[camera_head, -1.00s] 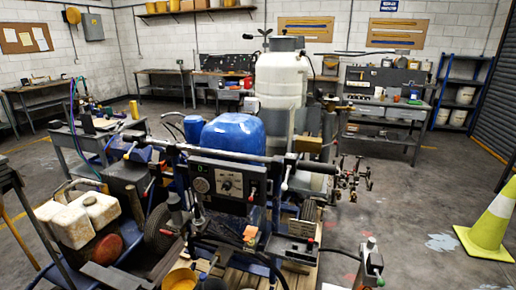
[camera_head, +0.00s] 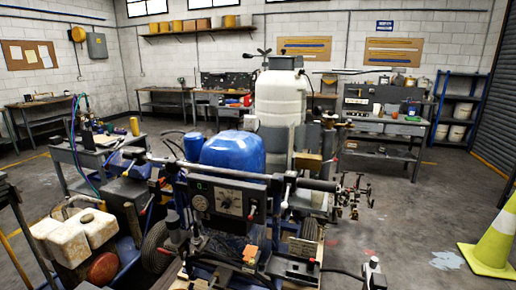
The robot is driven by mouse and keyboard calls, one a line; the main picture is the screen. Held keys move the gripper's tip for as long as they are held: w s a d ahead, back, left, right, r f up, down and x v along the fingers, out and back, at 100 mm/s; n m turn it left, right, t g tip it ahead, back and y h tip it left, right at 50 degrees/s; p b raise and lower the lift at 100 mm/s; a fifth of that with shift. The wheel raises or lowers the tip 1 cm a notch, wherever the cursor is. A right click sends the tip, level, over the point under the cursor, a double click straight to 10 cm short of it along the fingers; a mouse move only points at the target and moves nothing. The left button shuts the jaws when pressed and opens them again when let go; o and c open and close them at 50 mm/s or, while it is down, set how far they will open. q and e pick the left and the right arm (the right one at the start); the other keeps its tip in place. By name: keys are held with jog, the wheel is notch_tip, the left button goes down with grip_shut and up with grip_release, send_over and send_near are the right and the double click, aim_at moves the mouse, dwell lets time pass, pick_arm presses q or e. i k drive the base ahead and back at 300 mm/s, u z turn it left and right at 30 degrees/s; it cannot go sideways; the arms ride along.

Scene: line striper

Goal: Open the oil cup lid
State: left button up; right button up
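The line striper fills the middle of the head view. It has a blue tank (camera_head: 233,151), a tall white tank (camera_head: 280,98) behind it, and a dark control panel (camera_head: 228,200) with dials under a horizontal handlebar (camera_head: 240,173). I cannot pick out the oil cup or its lid; the crowded machine parts are too small to tell apart. A dirty white tank (camera_head: 75,235) sits on an engine-like unit at the lower left. Neither of my grippers is in view.
A yellow-green cone (camera_head: 495,240) stands at the right edge. A cluttered side table (camera_head: 95,155) stands at the left. Workbenches (camera_head: 383,125) and a blue shelf rack (camera_head: 460,108) line the back. Open floor (camera_head: 420,205) lies right of the machine.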

aim_at(250, 250)
jog(key=k, duration=0.6)
jog(key=z, duration=0.9)
jog(key=i, duration=1.15)
jog(key=u, duration=0.25)
